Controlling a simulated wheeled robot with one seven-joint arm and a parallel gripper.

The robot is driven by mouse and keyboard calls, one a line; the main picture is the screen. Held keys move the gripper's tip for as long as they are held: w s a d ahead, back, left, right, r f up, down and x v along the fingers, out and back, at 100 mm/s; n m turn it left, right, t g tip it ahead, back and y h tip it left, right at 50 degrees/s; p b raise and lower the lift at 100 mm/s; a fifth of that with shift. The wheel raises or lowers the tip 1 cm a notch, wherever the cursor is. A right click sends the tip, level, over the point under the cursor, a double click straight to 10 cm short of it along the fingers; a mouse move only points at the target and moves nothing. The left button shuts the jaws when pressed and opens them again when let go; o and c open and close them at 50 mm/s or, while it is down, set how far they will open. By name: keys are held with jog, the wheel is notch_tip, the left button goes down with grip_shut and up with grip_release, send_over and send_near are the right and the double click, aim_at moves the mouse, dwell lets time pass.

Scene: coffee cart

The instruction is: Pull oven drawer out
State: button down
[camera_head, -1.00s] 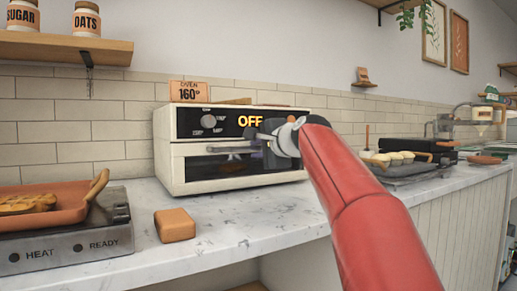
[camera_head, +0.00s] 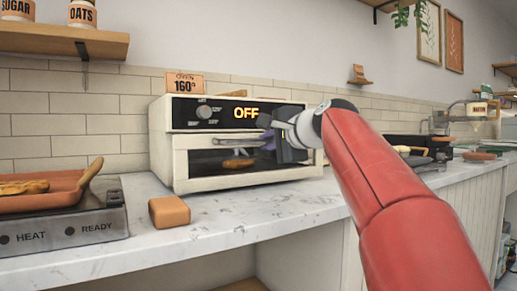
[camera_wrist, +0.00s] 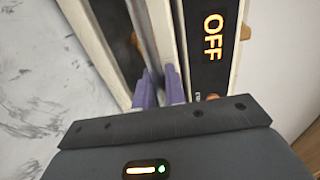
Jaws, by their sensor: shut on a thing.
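The white oven (camera_head: 160,140) stands on the counter, with a dark control panel reading OFF. Its drawer (camera_head: 215,183) has a white frame and a dark window, and its front stands slightly forward of the panel. A brown baked item (camera_head: 238,164) shows through the window. The drawer's grey bar handle (camera_head: 225,140) runs across its top. My gripper (camera_head: 272,142) is at the right part of the handle. In the wrist view, the purple fingers of my gripper (camera_wrist: 159,76) are shut on the handle (camera_wrist: 152,35).
An orange-brown block (camera_head: 169,212) lies on the marble counter (camera_head: 240,215) in front of the oven's left corner. A heater with a terracotta tray (camera_head: 55,200) is at the left. A sign (camera_head: 184,83) stands on the oven. The counter directly before the drawer is clear.

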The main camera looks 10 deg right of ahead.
jog(key=f+b+v, duration=0.2)
jog(key=v, duration=0.8)
jog(key=shift+s+d, duration=0.2)
jog(key=shift+s, duration=0.4)
jog(key=c, duration=1.8)
grip_release()
jog(key=v, duration=0.7)
jog(key=shift+s+d, duration=0.1)
jog(key=shift+s, duration=0.25)
